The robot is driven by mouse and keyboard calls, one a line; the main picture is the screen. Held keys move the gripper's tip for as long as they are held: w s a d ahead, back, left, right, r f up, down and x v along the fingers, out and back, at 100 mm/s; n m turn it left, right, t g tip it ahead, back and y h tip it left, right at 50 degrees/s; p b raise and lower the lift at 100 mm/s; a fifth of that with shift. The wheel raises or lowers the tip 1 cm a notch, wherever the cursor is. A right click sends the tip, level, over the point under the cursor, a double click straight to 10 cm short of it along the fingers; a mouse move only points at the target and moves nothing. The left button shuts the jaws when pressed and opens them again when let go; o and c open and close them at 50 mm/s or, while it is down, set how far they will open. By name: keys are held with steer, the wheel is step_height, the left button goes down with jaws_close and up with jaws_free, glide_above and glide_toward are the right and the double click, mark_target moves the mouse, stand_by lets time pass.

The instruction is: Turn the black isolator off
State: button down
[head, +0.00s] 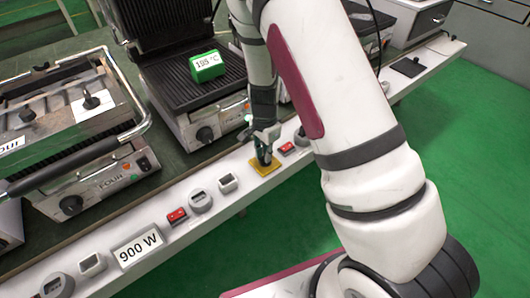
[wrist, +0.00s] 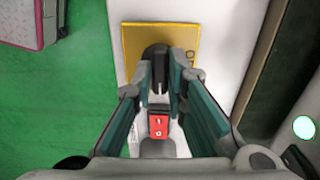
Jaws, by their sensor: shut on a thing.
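The black isolator is a black rotary knob (wrist: 156,58) on a square yellow plate (wrist: 132,45), fixed to a white rail. In the head view the yellow plate (head: 266,171) sits on the rail under my gripper (head: 264,150). In the wrist view my gripper (wrist: 161,75) has one teal-padded finger on each side of the knob and is shut on it. In the head view the fingers hide most of the knob. The knob's off mark cannot be read.
Red switches stand along the white rail, one (head: 287,148) right of the plate and one (head: 177,215) to the left. A 900 W label (head: 138,247) is further left. Grills (head: 195,100) stand behind the rail, one bearing a green 195 °C block (head: 207,66). Green floor is clear in front.

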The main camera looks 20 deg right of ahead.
steer(key=n, duration=0.4)
steer(key=shift+n, duration=0.3)
steer(key=n, duration=0.4)
steer(key=shift+n, duration=0.3)
steer(key=n, duration=0.4)
steer(key=shift+n, duration=2.2)
steer(key=c, duration=1.6)
jaws_free()
